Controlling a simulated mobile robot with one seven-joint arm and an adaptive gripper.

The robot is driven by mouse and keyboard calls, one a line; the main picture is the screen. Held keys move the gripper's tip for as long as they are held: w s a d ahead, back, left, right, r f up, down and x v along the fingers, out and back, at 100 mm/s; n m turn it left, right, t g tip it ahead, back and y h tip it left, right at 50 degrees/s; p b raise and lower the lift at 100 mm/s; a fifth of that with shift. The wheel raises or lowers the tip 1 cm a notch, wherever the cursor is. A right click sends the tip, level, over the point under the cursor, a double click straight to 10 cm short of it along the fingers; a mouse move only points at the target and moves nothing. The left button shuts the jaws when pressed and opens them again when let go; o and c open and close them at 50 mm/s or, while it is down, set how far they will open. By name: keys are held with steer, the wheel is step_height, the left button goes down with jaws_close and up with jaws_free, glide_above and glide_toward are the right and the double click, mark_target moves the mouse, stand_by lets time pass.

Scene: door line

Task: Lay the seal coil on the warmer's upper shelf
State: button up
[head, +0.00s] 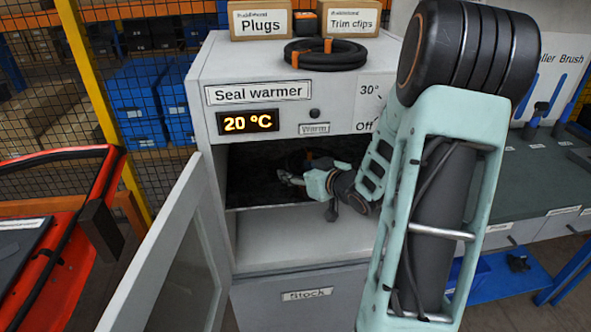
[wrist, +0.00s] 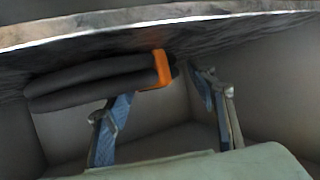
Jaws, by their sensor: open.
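The seal warmer (head: 220,150) stands with its door open. Inside, a black seal coil with an orange tag (wrist: 160,68) shows in the wrist view as stacked dark loops (wrist: 90,80), close against a dark textured shelf (wrist: 210,38) with a pale edge. In the head view the inside is dark and the coil is faint. My gripper (head: 288,179) reaches into the opening. Its fingers (wrist: 165,108) are open, with nothing between them; the tag is just beyond the gap. I cannot tell whether a finger touches the coil.
Another black coil with orange ties (head: 325,54) lies on top of the warmer, before the Plugs (head: 260,22) and Trim clips (head: 350,20) boxes. The open door (head: 180,260) sticks out at left. The display (head: 248,122) reads 20 °C. An orange-red cart (head: 60,220) stands left.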

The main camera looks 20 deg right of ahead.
steer(key=p+v, duration=0.1)
steer(key=v, duration=1)
steer(key=shift+f, duration=0.1)
